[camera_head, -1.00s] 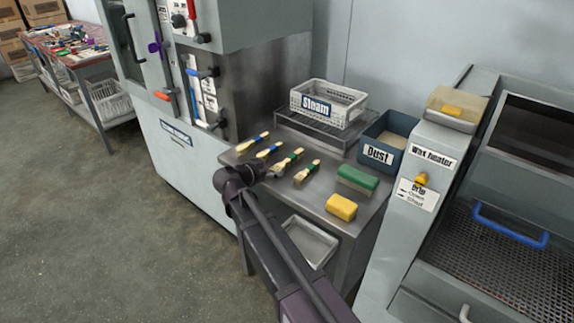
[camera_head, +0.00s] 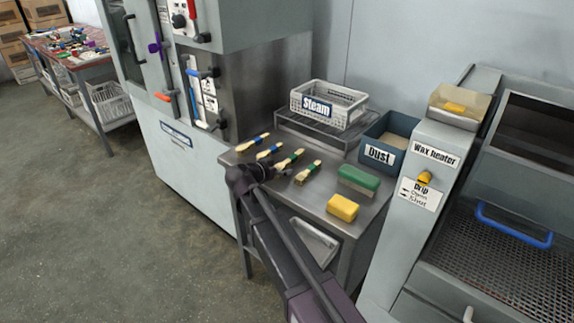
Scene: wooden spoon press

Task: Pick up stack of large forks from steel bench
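Several bundles of pale wooden utensils lie in a diagonal row on the steel bench (camera_head: 318,192). Two have blue bands: the far-left bundle (camera_head: 252,143) and the one beside it (camera_head: 269,150). Two have green bands: the third bundle (camera_head: 290,159) and the nearest bundle (camera_head: 307,173). I cannot tell which is the stack of large forks. My gripper (camera_head: 270,171) is at the bench's left front edge, close to the third bundle. It is small and dark, partly hidden by my wrist, so its fingers and any contact are unclear.
A green block (camera_head: 358,180) and a yellow block (camera_head: 342,208) lie right of the bundles. Behind are a white "Steam" basket (camera_head: 328,101) on a rack and a blue "Dust" bin (camera_head: 388,139). The wax heater (camera_head: 436,155) stands right; a tall grey cabinet (camera_head: 190,165) stands left.

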